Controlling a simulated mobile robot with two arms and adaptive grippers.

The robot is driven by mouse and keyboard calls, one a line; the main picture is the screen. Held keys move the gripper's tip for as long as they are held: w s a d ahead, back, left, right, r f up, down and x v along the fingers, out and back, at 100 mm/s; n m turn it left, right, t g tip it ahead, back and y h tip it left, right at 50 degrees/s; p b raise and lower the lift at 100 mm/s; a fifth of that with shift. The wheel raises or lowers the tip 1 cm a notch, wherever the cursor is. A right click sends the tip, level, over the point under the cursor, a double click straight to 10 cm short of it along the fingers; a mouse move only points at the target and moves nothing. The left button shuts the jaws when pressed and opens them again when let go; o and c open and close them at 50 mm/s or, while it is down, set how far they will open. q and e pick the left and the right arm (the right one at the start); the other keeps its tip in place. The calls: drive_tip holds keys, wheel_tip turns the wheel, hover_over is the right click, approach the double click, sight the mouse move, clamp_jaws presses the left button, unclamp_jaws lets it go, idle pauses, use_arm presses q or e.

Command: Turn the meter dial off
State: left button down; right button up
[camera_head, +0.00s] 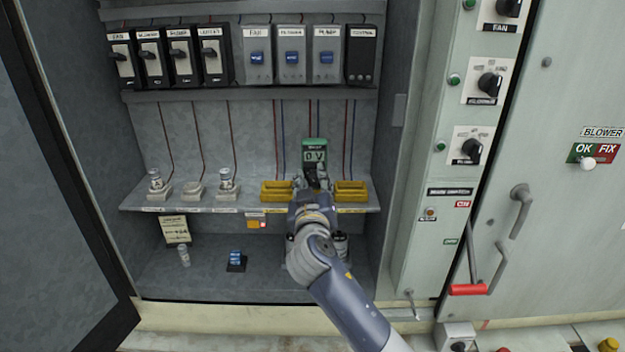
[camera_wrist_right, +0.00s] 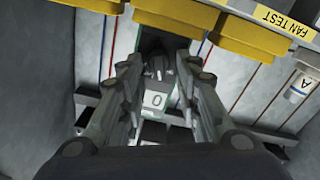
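The meter (camera_head: 315,152) is a small green-cased device with a pale display reading "0 V". It stands at the back of the cabinet shelf, between two yellow blocks. My right gripper (camera_head: 314,185) is in front of its lower part and hides most of the dial in the head view. In the right wrist view the dark dial (camera_wrist_right: 158,68) and the meter's display (camera_wrist_right: 153,100) show between the fingers. My right gripper (camera_wrist_right: 158,58) is open, one finger on each side of the dial; I cannot tell whether they touch it. My left gripper is not in view.
Yellow blocks (camera_head: 276,191) and (camera_head: 351,190) flank the meter closely. Thin wires hang behind it. Fuses (camera_head: 227,184) stand on the shelf (camera_head: 140,200) at left. Switches line the upper rack (camera_head: 240,95). The open cabinet door (camera_head: 50,180) is at left.

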clamp_jaws()
drive_tip(key=n, duration=0.3)
drive_tip(key=shift+a+f+n, duration=0.1)
drive_tip(key=shift+a+n, duration=0.05)
drive_tip(key=shift+n, duration=0.25)
drive_tip(key=shift+a+f+n+p, duration=0.15)
drive_tip(key=shift+n+p, duration=0.3)
drive_tip(key=shift+n, duration=1.75)
unclamp_jaws()
